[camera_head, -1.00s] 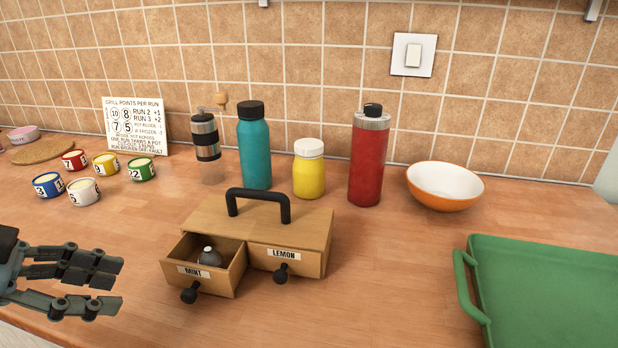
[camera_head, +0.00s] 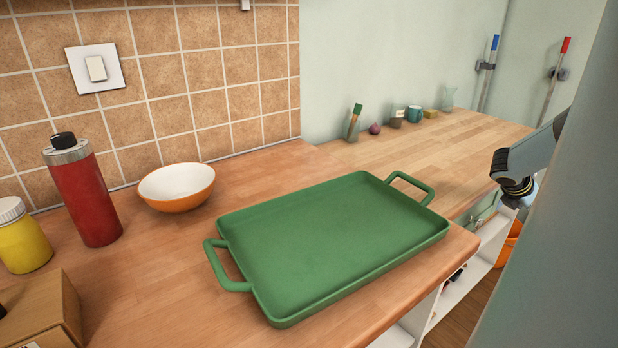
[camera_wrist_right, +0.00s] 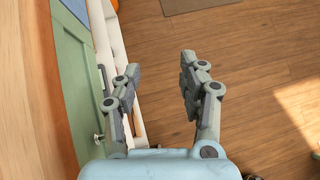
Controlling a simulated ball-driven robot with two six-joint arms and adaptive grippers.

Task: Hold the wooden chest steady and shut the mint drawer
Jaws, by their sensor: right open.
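The wooden chest (camera_head: 52,308) is cut off at the lower left corner of the head view. Only its right end shows; the mint drawer is out of view. My left gripper is not in the head view. My right gripper (camera_wrist_right: 158,92) shows in the right wrist view, open and empty, its two fingers spread above the wooden floor beside the counter's edge. In the head view my right arm (camera_head: 530,160) is at the right, and its gripper's fingers are not visible there.
A green tray (camera_head: 330,310) lies on the counter near its front edge. An orange bowl (camera_head: 176,186), a red bottle (camera_head: 84,195) and a yellow jar (camera_head: 22,238) stand along the wall. A light wooden counter (camera_head: 430,150) with small items continues at the back right.

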